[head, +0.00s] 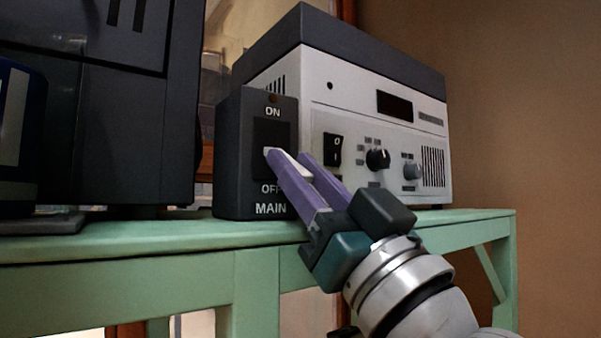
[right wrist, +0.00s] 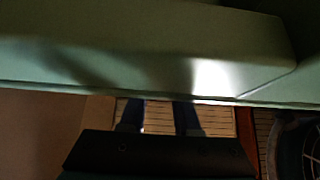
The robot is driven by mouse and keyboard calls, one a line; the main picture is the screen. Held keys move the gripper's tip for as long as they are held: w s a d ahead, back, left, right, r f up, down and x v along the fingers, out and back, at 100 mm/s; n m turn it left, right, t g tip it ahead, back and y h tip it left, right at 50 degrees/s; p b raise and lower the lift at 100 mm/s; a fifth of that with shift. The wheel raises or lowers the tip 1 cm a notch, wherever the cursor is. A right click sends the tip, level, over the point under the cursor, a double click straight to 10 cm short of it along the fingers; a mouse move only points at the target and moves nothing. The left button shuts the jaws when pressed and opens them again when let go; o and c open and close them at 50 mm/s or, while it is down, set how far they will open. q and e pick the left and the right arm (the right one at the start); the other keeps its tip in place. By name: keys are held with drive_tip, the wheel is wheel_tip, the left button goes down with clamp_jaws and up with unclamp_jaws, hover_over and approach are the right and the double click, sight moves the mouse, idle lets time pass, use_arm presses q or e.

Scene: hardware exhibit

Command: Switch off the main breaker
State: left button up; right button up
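The main breaker (head: 229,155) is a dark box marked ON at the top and OFF and MAIN below, standing on the green bench in the head view. My right gripper (head: 287,158) has its purple fingertips in front of the lower half of the breaker's slot. A pale piece, apparently the switch lever (head: 287,160), shows at the fingertips; whether they touch it cannot be told. In the right wrist view the two dark fingers (right wrist: 160,115) stand apart with a gap between them. My left gripper is not in view.
A white and grey instrument (head: 350,95) with knobs and a black rocker switch stands right behind the breaker. A large dark cabinet (head: 100,130) stands to the left. The green bench (head: 150,235) edge runs under the breaker, close to my right gripper.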

drive_tip(key=o, duration=0.4)
drive_tip(key=shift+o, duration=0.2)
drive_tip(key=shift+s+d+f, duration=0.15)
drive_tip(key=p+v, duration=0.2)
drive_tip(key=v, duration=0.7)
drive_tip(key=shift+s+d, duration=0.1)
drive_tip(key=shift+s, duration=0.05)
